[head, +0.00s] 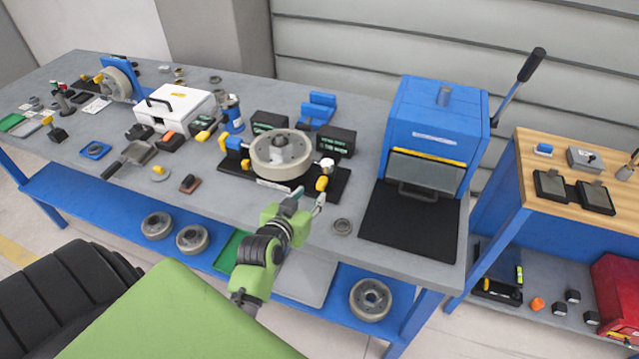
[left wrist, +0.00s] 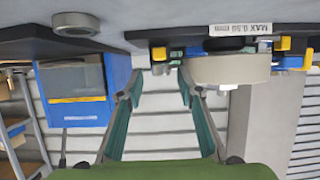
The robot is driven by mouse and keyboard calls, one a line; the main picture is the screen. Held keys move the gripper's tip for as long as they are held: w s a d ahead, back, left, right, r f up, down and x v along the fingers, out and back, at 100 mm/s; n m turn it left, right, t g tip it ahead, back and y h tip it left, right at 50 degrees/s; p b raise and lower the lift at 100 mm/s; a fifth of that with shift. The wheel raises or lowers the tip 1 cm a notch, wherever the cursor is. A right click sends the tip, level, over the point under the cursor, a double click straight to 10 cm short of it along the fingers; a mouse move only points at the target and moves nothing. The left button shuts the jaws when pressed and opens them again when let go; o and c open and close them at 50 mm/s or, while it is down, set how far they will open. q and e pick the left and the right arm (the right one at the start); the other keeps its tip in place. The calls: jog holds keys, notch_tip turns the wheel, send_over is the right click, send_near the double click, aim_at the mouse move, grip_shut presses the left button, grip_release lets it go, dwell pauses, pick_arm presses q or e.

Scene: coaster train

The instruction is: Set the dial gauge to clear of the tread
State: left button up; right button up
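A grey wheel (head: 281,160) lies flat on a black fixture base (head: 235,178) on the grey bench. At the wheel's right side is a small round pale-faced gauge (head: 327,165), with a yellow knob (head: 321,184) just below it. The gauge reading is too small to tell. My left gripper (head: 308,199) is open and empty in front of the fixture, close to the yellow knob but apparently apart from it. In the left wrist view, which looks upside down, its spread fingers (left wrist: 160,100) frame the yellow knob (left wrist: 159,54) and the wheel (left wrist: 228,68). My right gripper is out of view.
A blue press (head: 435,125) with a black mat stands right of the fixture. Dark label blocks (head: 337,141) stand behind the wheel. A white case (head: 175,107) and several small parts crowd the left.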

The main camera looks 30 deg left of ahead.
aim_at(320, 185)
pick_arm(q)
jog(key=p+x, duration=0.1)
jog(key=x, duration=0.7)
jog(key=shift+w+f, duration=0.2)
jog(key=shift+w, duration=0.05)
jog(key=shift+c, duration=0.3)
grip_shut()
